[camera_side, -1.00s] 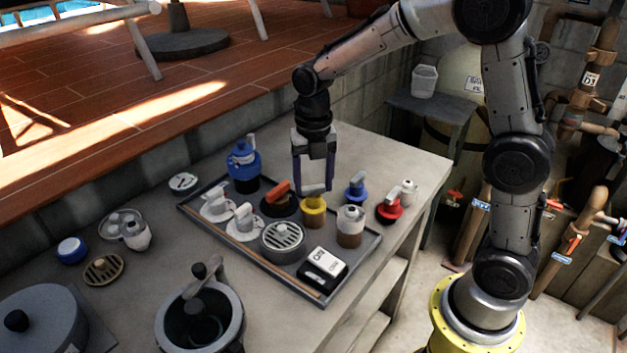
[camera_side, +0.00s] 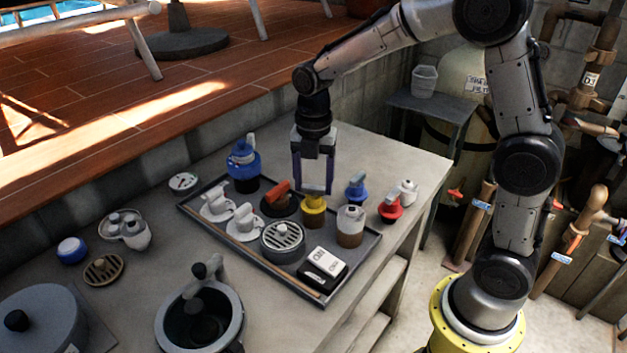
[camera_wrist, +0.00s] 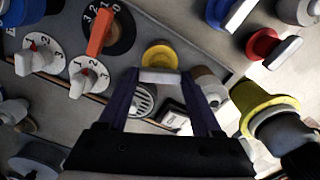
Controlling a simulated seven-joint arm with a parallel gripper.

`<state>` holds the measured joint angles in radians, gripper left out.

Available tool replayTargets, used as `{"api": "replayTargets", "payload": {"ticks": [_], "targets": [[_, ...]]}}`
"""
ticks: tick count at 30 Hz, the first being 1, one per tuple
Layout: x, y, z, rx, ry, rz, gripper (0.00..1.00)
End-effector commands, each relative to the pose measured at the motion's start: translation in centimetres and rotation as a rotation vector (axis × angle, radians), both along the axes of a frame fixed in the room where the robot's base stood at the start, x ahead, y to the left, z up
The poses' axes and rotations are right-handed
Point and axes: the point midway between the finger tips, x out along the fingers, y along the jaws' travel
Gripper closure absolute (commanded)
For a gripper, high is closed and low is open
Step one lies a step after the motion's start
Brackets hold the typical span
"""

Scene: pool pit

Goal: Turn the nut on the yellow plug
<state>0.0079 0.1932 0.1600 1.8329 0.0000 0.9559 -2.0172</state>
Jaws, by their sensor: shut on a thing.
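The yellow plug (camera_side: 313,205) stands upright on the tray, to the right of the black dial with the orange handle. In the wrist view its round yellow rim (camera_wrist: 160,55) shows just beyond my fingertips. My gripper (camera_side: 313,191) points straight down over the plug, its two dark purple fingers on either side of the plug's top. It is shut on the nut, a pale grip piece (camera_wrist: 160,76) that spans between the fingertips in the wrist view. The fingers hide part of the nut in the side view.
A red-based valve (camera_side: 390,208) stands off the tray.

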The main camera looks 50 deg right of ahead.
Motion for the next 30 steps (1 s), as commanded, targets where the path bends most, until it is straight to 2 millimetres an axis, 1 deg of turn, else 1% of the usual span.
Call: {"api": "replayTargets", "payload": {"ticks": [30], "targets": [[0.06, -0.01, 0.08, 0.001, -0.003, -0.966, 0.9]]}}
